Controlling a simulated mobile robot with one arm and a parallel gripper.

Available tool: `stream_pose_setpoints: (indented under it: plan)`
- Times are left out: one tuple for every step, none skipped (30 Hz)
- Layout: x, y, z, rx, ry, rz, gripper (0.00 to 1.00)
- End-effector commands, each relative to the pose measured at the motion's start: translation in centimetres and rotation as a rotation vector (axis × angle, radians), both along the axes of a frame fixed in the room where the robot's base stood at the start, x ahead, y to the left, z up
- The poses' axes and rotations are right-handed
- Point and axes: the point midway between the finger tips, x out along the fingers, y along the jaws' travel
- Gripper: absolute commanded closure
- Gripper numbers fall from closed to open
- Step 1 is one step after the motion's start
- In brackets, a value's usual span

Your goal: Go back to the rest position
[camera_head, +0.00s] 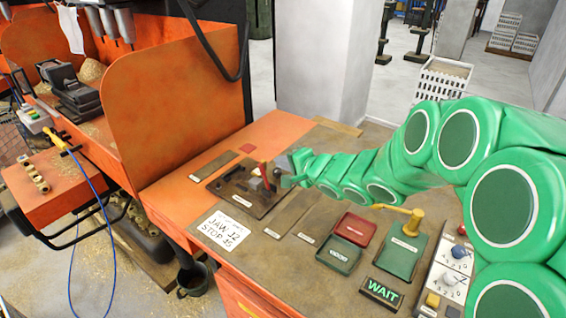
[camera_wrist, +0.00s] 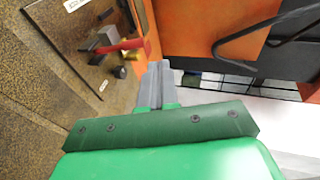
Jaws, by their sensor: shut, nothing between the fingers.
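My gripper (camera_head: 292,170) is at the end of my green arm, above the workbench near a dark tool board (camera_head: 240,196). In the wrist view its grey fingers (camera_wrist: 158,75) are together with nothing between them. A red-handled tool (camera_head: 265,174) is on the board just left of the fingers; it also shows in the wrist view (camera_wrist: 125,47). Small dark and grey parts lie around it. I cannot tell from these views how far the fingers are above the board.
An orange guard (camera_head: 185,110) stands left. A white pillar (camera_head: 325,60) stands behind.

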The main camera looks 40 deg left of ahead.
Motion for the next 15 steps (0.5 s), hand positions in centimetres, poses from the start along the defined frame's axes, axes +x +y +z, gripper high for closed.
stream_pose_setpoints:
  plan:
    - [0.0, 0.0, 0.0, 0.000, 0.000, 0.000, 1.00]
    - [0.0, 0.0, 0.0, 0.000, 0.000, 0.000, 1.00]
    - [0.0, 0.0, 0.0, 0.000, 0.000, 0.000, 1.00]
    - [0.0, 0.0, 0.0, 0.000, 0.000, 0.000, 1.00]
    - [0.0, 0.0, 0.0, 0.000, 0.000, 0.000, 1.00]
    - [0.0, 0.0, 0.0, 0.000, 0.000, 0.000, 1.00]
    - [0.0, 0.0, 0.0, 0.000, 0.000, 0.000, 1.00]
    - [0.0, 0.0, 0.0, 0.000, 0.000, 0.000, 1.00]
    - [0.0, 0.0, 0.0, 0.000, -0.001, -0.001, 1.00]
    - [0.1, -0.1, 0.0, -0.001, -0.003, -0.002, 1.00]
    - [0.2, -0.2, 0.1, -0.005, -0.005, -0.006, 1.00]
    - [0.5, -0.6, 0.2, -0.012, -0.014, -0.014, 1.00]
    - [0.8, -0.9, 0.2, -0.021, -0.024, -0.022, 1.00]
    - [1.2, -1.5, 0.4, -0.033, -0.038, -0.034, 1.00]
    - [2.0, -2.4, 0.6, -0.053, -0.059, -0.055, 1.00]
